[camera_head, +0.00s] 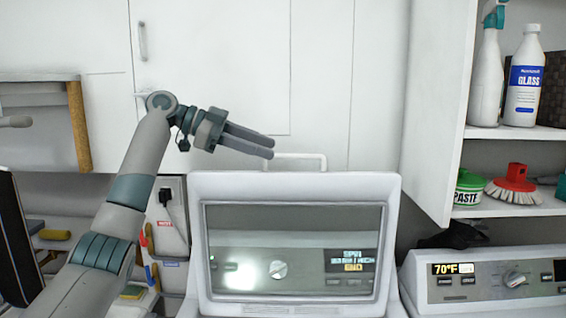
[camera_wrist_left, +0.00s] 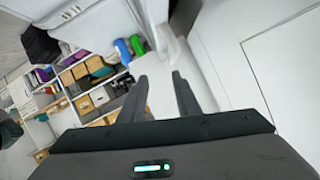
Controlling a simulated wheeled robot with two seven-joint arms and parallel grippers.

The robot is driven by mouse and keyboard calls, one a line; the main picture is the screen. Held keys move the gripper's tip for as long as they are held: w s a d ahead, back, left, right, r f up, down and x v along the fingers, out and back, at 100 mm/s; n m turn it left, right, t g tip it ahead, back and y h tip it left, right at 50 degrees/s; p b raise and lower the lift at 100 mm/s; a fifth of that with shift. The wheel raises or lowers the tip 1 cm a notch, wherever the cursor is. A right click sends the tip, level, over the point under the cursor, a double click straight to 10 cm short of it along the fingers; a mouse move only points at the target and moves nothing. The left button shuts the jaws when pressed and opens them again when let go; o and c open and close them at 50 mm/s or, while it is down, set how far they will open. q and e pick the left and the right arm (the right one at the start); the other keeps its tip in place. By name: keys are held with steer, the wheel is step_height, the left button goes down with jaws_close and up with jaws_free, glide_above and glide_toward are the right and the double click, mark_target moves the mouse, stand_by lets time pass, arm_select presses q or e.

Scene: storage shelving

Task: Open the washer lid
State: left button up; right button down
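The washer lid (camera_head: 197,240) is a white frame around a dark glass pane. In the head view it stands raised, close to upright, at the lower middle. A knob (camera_head: 278,269) and a lit display (camera_head: 352,261) show through the glass. A white bar handle (camera_head: 304,156) sticks up from its top edge. My left gripper (camera_head: 270,147) is just above the lid's top edge, by the handle's left end; I cannot tell whether it touches. In the left wrist view the left gripper (camera_wrist_left: 159,76) has its fingers apart with nothing between them. My right gripper is not in view.
White cabinet doors (camera_head: 220,60) stand behind the lid. On the right, shelves hold spray and glass-cleaner bottles (camera_head: 524,80) and a red brush (camera_head: 514,184). A second machine's panel (camera_head: 485,280) is below them. A wooden post (camera_head: 80,128) is at left.

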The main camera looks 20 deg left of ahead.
arm_select(q)
steer(key=b+v, duration=0.1)
steer(key=v, duration=0.5)
steer(key=shift+a, duration=0.25)
stand_by(0.3)
